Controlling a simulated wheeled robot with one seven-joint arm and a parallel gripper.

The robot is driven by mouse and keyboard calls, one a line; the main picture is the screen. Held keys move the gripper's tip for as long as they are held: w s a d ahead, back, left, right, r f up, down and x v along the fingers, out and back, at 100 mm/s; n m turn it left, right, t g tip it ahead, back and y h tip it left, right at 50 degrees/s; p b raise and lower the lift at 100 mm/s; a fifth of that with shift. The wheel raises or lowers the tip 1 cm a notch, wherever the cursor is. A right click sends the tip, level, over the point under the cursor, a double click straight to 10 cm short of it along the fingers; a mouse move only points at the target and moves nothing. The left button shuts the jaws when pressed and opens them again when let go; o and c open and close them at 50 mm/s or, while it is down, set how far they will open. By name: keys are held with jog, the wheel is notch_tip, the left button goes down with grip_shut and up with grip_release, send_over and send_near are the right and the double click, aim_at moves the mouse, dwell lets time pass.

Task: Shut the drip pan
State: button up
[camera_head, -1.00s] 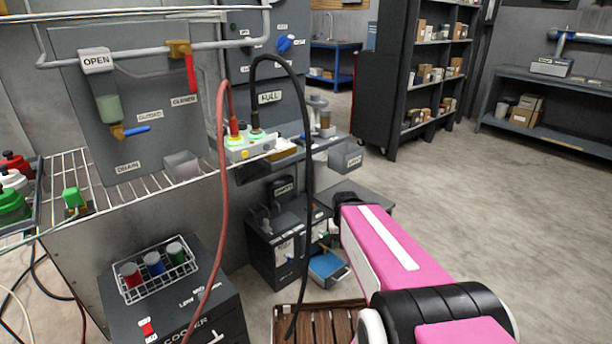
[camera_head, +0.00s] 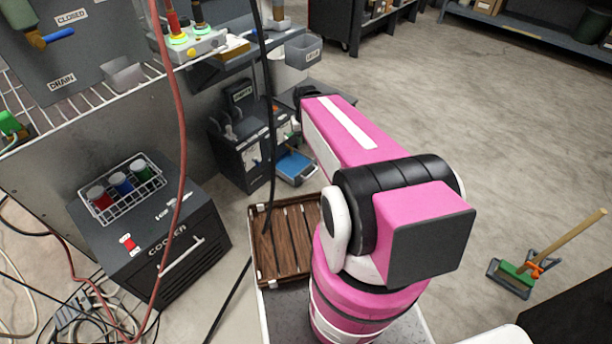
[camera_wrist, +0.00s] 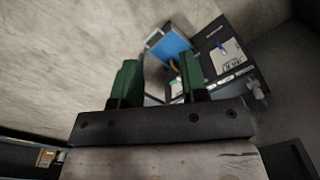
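The drip pan appears to be the blue tray with a grey rim (camera_head: 295,166), low at the foot of a dark cabinet (camera_head: 243,150), sticking out from its front. In the wrist view the blue pan (camera_wrist: 172,46) lies ahead, beyond my fingertips, with the cabinet (camera_wrist: 225,65) to its right. My gripper (camera_wrist: 158,72) has its two green fingers apart, with nothing held between them; the pan looks apart from them. In the head view my pink arm reaches toward the cabinet, and my gripper's fingers are hidden there.
A black cooler (camera_head: 150,225) with a wire rack of cans stands at left. A wooden slatted crate (camera_head: 287,240) lies in front of the pan. A black cable (camera_head: 268,120) and red hose (camera_head: 178,150) hang down nearby. A broom (camera_head: 545,255) lies on open floor at right.

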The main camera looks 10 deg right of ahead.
jog(key=w+d+f+m, duration=0.4)
jog(key=w+f+m, duration=0.1)
jog(key=w+f, duration=1)
jog(key=m+t+y, duration=0.1)
jog(key=m+t, duration=0.1)
jog(key=m, duration=0.4)
send_near(312, 173)
jog(key=f, duration=0.3)
jog(key=w+f, duration=0.1)
jog(key=f, duration=0.4)
jog(key=shift+w+a+f, duration=0.3)
jog(key=shift+a, duration=0.1)
jog(key=shift+c, duration=0.3)
